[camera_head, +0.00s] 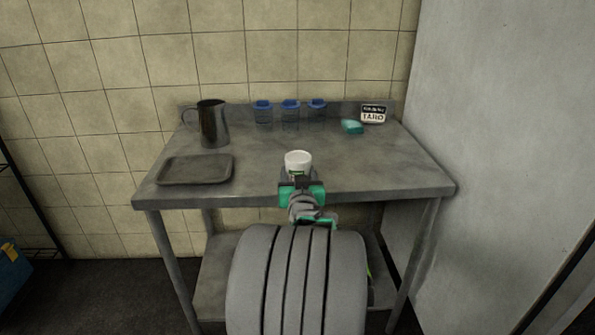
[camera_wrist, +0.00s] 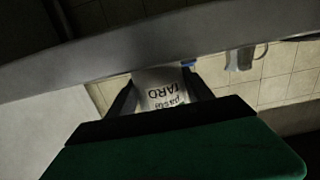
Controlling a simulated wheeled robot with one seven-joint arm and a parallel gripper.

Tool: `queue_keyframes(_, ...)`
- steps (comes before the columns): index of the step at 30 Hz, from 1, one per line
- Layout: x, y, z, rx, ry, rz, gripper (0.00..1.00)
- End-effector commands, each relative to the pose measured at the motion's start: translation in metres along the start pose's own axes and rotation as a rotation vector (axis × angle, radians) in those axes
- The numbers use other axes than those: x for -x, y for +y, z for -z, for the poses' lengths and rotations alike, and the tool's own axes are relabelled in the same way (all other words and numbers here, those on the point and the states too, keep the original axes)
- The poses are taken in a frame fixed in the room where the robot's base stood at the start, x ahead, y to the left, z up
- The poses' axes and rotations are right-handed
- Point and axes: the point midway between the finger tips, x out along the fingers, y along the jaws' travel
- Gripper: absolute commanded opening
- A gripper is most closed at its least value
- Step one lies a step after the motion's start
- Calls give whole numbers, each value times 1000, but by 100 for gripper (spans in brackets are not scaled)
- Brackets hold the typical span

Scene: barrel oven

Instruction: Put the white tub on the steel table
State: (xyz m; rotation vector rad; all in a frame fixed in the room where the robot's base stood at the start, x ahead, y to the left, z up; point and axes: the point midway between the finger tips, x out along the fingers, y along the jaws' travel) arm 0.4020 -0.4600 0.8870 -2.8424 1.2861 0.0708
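The white tub (camera_head: 298,160) is at my gripper (camera_head: 298,180), over the front part of the steel table (camera_head: 375,165) in the head view. In the wrist view, my gripper (camera_wrist: 162,95) has its dark fingers on both sides of the white tub (camera_wrist: 163,88), apparently against its walls. The wrist picture is upside down, and the tub's dark lettering reads inverted. The tub looks upright. I cannot tell whether its base touches the tabletop, as my gripper hides its lower part in the head view.
A dark jug (camera_head: 213,125) and a flat tray (camera_head: 195,169) stand on the left. Several blue-lidded containers (camera_head: 290,112) line the back. A teal sponge-like block (camera_head: 352,126) and a labelled white container (camera_head: 373,114) are at back right. The table's middle and right front are clear.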

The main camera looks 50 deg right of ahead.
Motion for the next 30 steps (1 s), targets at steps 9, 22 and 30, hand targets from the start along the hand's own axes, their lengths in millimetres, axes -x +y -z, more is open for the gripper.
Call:
queue_keyframes(9, 0, 0, 0, 1, 0, -1, 32)
queue_keyframes(22, 0, 0, 0, 1, 0, -1, 0)
queue_keyframes(30, 0, 0, 3, 1, 4, 0, 0)
